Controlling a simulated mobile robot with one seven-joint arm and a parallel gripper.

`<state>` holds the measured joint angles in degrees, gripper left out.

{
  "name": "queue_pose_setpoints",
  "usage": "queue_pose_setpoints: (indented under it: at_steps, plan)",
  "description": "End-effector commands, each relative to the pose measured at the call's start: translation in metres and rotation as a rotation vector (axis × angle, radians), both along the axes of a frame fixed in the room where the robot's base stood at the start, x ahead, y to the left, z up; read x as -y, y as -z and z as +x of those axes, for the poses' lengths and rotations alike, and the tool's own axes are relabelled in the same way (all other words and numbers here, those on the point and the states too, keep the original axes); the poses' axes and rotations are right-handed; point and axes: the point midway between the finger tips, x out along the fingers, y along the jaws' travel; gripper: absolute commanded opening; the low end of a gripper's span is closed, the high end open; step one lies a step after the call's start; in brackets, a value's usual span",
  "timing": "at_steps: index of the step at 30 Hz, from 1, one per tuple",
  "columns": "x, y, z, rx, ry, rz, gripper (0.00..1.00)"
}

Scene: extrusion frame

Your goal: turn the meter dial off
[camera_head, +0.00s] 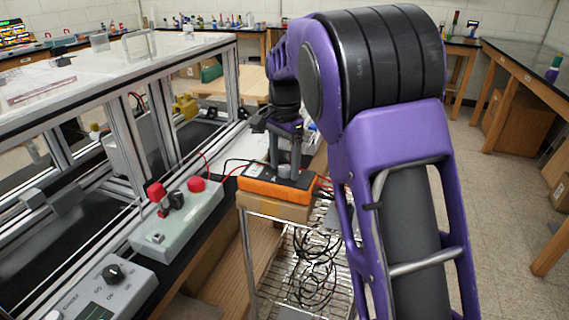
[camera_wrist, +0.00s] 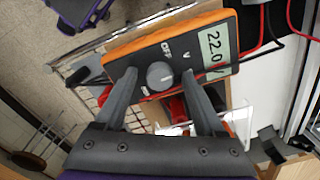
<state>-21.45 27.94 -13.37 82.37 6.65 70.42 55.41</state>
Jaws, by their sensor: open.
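The orange meter (camera_head: 262,190) lies on a cardboard box at the top of a wire cart. In the wrist view the meter (camera_wrist: 216,24) has a lit display (camera_wrist: 214,44) reading about 22.0. My gripper (camera_wrist: 158,74) is open, with one finger on each side of the dial and gaps showing. In the head view my gripper (camera_head: 285,160) reaches down over the dial (camera_head: 284,171). Contact with the meter face is unclear.
Left of the meter stands a pale box with red knobs (camera_head: 177,218), and nearer a grey control unit (camera_head: 103,290). Red and black cables (camera_head: 228,165) run by the meter. An aluminium extrusion frame (camera_head: 120,75) fills the left. Floor at right is clear.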

Motion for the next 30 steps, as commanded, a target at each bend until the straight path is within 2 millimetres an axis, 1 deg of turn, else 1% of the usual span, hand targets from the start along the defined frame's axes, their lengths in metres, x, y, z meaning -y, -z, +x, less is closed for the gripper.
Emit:
queue_pose_setpoints:
  at_steps: [2, 3, 11, 12, 14, 23, 30]
  plan:
    - [0.0, -0.0001, 0.0, 0.0, 0.0, 0.0, 0.71]
    - [0.0, -0.0001, 0.0, 0.0, 0.0, 0.0, 0.64]
    - [0.0, -0.0003, 0.0, 0.0, 0.0, 0.0, 0.17]
    - [-0.0001, -0.0003, 0.0001, 0.0, 0.0, 0.0, 0.1]
    - [-0.0001, -0.0004, 0.0001, 0.0, 0.0, 0.0, 0.0]
    - [-0.0001, -0.0012, 0.0001, 0.0, -0.016, 0.0, 0.0]
    - [0.0004, -0.003, -0.0001, -0.001, -0.118, -0.001, 0.0]
